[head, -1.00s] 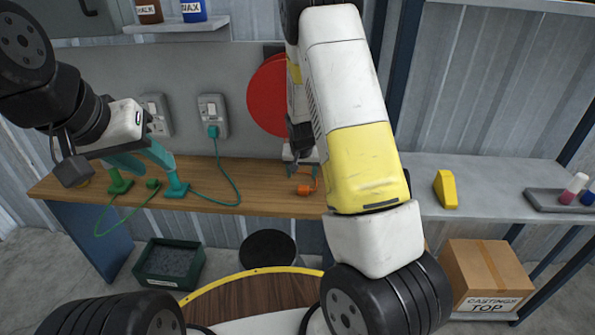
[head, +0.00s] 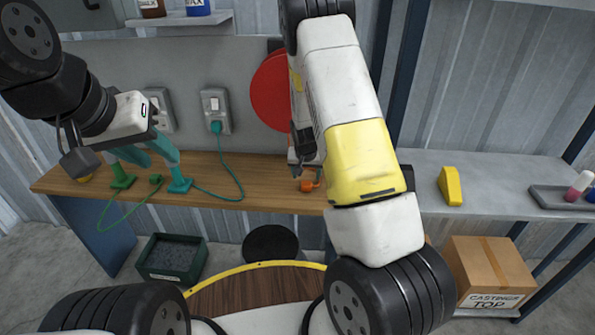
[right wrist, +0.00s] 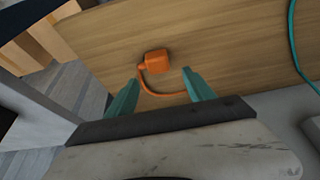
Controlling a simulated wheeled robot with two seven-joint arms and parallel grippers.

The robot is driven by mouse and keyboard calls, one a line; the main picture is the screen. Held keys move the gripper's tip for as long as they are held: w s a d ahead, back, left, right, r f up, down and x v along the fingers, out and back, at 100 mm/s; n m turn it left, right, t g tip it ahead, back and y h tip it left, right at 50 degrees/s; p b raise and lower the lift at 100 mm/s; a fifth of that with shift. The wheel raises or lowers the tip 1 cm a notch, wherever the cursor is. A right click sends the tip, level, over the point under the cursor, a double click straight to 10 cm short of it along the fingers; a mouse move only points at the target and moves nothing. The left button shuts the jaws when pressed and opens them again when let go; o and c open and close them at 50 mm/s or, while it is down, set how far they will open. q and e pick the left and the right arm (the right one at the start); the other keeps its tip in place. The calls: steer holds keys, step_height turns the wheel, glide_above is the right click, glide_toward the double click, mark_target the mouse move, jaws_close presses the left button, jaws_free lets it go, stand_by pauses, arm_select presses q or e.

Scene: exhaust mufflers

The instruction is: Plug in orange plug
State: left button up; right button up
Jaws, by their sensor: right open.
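The orange plug (head: 309,186) lies on the wooden bench, below the red disc. In the right wrist view the orange plug (right wrist: 157,62) lies just beyond my fingertips, its orange cord curving back between the fingers. My right gripper (right wrist: 160,76) is open and empty, pointing at the plug; in the head view its fingers are mostly hidden by my arm. My left gripper (head: 152,160) is over the left of the bench, its teal fingers apart. Two wall sockets are behind it: the left socket (head: 161,110) is partly hidden, and the right socket (head: 215,105) holds a teal plug (head: 216,128).
A yellow wedge (head: 450,186) and a grey tray (head: 565,199) rest on the grey table at right.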

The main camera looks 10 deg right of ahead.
mark_target(307, 183)
steer(key=shift+f, duration=0.1)
steer(key=x, duration=0.5)
steer(key=shift+s+f, duration=0.2)
steer(key=shift+s, duration=0.2)
jaws_close()
